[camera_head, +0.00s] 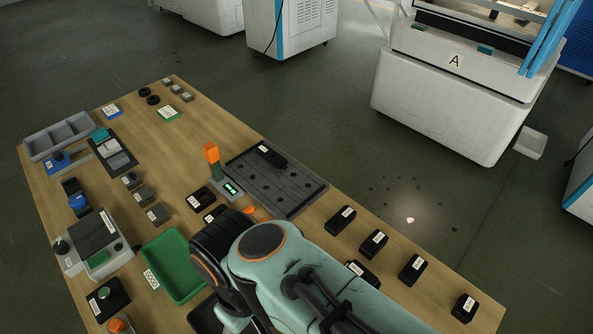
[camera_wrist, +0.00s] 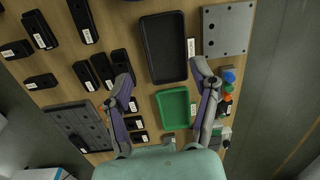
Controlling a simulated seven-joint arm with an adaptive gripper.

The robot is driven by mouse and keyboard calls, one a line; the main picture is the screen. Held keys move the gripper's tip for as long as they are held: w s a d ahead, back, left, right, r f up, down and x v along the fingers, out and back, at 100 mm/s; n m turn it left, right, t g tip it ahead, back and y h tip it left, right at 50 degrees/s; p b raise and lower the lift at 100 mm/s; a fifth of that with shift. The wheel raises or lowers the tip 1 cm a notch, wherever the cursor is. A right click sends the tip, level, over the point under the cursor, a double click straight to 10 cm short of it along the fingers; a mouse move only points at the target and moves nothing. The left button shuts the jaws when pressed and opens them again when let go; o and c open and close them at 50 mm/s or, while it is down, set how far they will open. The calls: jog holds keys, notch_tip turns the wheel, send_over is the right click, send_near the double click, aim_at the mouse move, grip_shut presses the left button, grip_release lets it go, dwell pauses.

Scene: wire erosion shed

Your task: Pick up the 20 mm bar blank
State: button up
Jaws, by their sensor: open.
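No label can be read, so I cannot tell which piece is the 20 mm bar blank. Three small grey labelled blocks (camera_head: 143,194) of differing size stand in a row left of the green tray. Three smaller grey labelled pieces (camera_head: 177,89) lie at the far end of the bench. My gripper (camera_wrist: 162,70) is open and empty in the wrist view, its two fingers spread above the bench on either side of the black tray (camera_wrist: 165,47) and green tray (camera_wrist: 173,108). In the head view my arm hides the fingertips.
A dark plate with holes (camera_head: 245,179) lies mid-bench beside an orange-topped post (camera_head: 211,152). Several black labelled holders (camera_head: 374,243) line the right edge. A grey bin (camera_head: 58,137) sits at the far left. White machine A (camera_head: 447,103) stands beyond. Bare wood shows around the far end.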

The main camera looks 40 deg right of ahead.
jog(key=o, duration=0.3)
